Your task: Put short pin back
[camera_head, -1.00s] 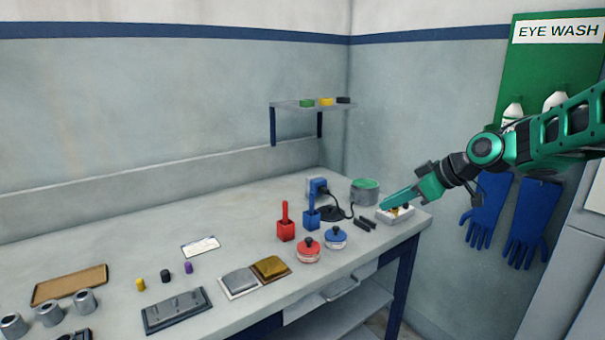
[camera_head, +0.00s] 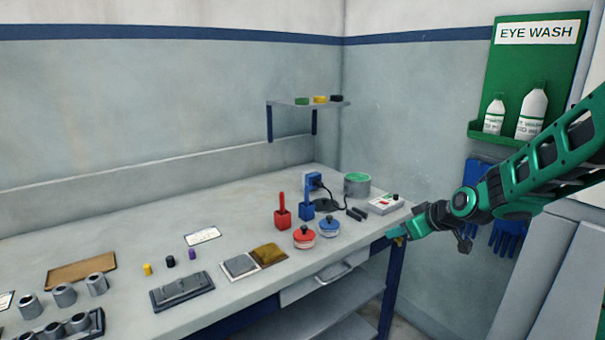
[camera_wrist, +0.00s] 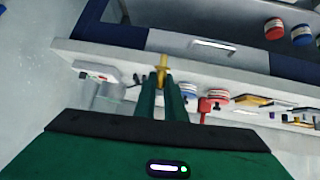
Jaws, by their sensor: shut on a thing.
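My gripper (camera_head: 396,235) is at the right end of the bench, just off its front right corner. It is shut on a small brass-coloured pin (camera_wrist: 162,67), which sticks out past the fingertips in the wrist view. In the head view only a small yellowish bit of the pin (camera_head: 399,241) shows at the fingertips. I cannot tell the pin's full length.
A drawer handle (camera_head: 333,275) juts from the bench front.

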